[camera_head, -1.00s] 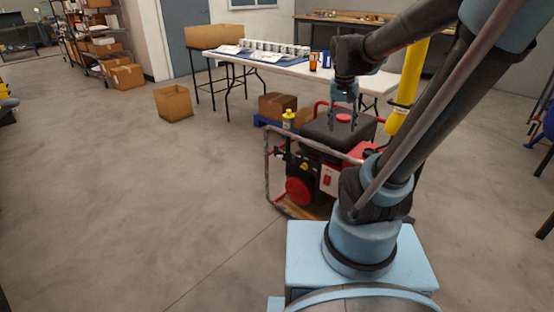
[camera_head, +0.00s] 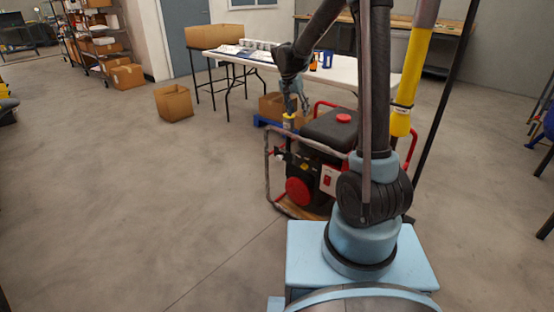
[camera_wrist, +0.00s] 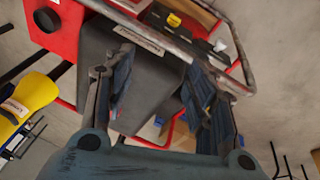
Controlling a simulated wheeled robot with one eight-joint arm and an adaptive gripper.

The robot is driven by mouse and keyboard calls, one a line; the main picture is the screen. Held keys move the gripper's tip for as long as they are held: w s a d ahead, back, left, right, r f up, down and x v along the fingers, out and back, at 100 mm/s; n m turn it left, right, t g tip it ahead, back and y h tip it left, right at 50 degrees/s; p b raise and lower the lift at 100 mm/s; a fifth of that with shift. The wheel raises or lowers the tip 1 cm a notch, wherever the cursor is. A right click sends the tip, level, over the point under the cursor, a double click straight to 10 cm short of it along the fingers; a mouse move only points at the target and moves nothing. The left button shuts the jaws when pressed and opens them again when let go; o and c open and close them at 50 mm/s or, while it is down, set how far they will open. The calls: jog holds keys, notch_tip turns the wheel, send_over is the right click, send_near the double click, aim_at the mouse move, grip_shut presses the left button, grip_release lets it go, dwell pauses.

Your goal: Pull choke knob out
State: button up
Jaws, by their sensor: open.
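The pump machine has a black tank (camera_head: 328,130) with a red cap, a red and black engine side (camera_head: 300,188) and a tubular frame. My gripper (camera_head: 296,108) is open above the machine's far left corner, beside a yellow-capped thing (camera_head: 289,121). In the wrist view my gripper (camera_wrist: 157,62) has its two fingers spread with nothing between them; a dark grey machine surface (camera_wrist: 150,90) lies behind them. A small yellow-orange part (camera_wrist: 174,20) and dark parts (camera_wrist: 220,46) sit beyond the fingertips by a frame bar. I cannot tell which part is the choke knob.
The machine's frame bar (camera_wrist: 215,73) crosses close beyond my fingers. A yellow cylinder (camera_head: 409,80) is at the right.

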jog(key=w+a+f+m, duration=0.1)
jog(key=w+a+f, duration=0.5)
jog(key=a+f, duration=0.15)
jog(key=m+h, duration=0.1)
send_near(278, 156)
jog(key=shift+t, duration=0.3)
jog(key=x, duration=1)
jog(key=shift+s+a+f, duration=0.15)
jog(key=shift+f, duration=0.05)
